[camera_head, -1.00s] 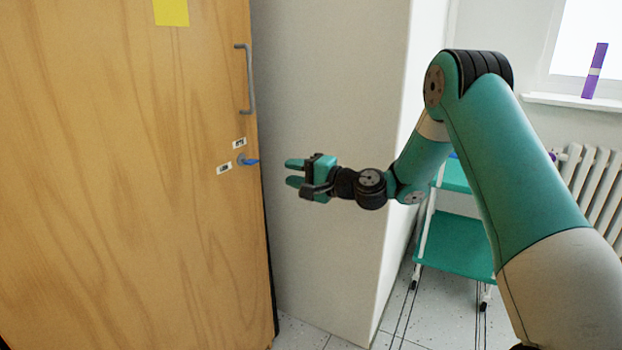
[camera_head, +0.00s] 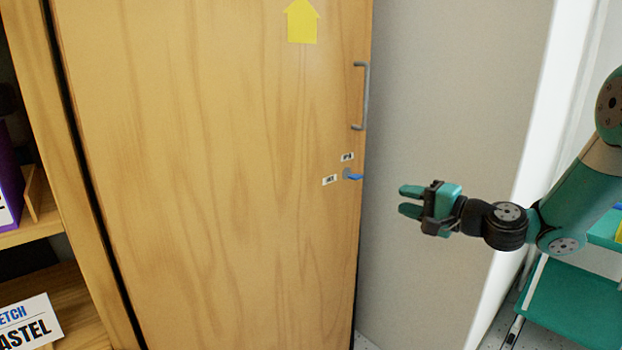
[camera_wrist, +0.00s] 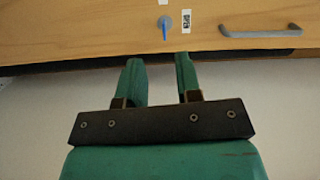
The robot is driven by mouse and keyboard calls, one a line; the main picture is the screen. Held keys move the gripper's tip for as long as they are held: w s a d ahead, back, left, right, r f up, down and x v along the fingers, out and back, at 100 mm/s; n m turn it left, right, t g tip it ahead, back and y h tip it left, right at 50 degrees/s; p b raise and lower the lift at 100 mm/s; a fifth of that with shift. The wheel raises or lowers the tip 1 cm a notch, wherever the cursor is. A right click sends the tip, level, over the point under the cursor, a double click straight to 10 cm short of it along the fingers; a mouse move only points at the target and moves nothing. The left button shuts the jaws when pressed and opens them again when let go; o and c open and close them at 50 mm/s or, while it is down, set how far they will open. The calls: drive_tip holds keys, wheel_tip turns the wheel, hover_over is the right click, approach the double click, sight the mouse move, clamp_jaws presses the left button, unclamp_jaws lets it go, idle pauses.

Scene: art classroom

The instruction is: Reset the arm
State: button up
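My gripper (camera_head: 411,200) is in front of the pale wall in the head view, to the right of the wooden cabinet door and pointing left toward it. In the wrist view its two green fingers (camera_wrist: 159,82) stand apart with nothing between them. The wooden door (camera_head: 215,150) looks closed. It has a grey bar handle (camera_head: 366,96) near its right edge and a blue key (camera_head: 352,175) below that. The key (camera_wrist: 164,28) also shows in the wrist view, just beyond the fingertips and apart from them.
A yellow arrow-shaped note (camera_head: 302,23) is on the door. Open shelves with a lettered card (camera_head: 28,322) stand at the left. A green-shelved trolley (camera_head: 570,304) stands at the lower right. A pale wall (camera_head: 450,110) is behind my gripper.

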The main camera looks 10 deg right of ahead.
drive_tip(key=s+a+r+n+g, duration=0.3)
drive_tip(key=s+a+n+g, duration=0.55)
drive_tip(key=s+a, duration=0.45)
drive_tip(key=s+f+n+g+h, duration=0.2)
drive_tip(key=s+n+g+h, duration=0.45)
drive_tip(key=s, duration=1.45)
wheel_tip(320, 180, up, 23)
drive_tip(key=d+n+t+p, duration=0.1)
drive_tip(key=p, duration=2.1)
drive_tip(key=shift+s+d+f+t, duration=0.15)
drive_tip(key=shift+f+t, duration=0.05)
drive_tip(key=shift+t, duration=0.1)
drive_tip(key=shift+h, duration=0.25)
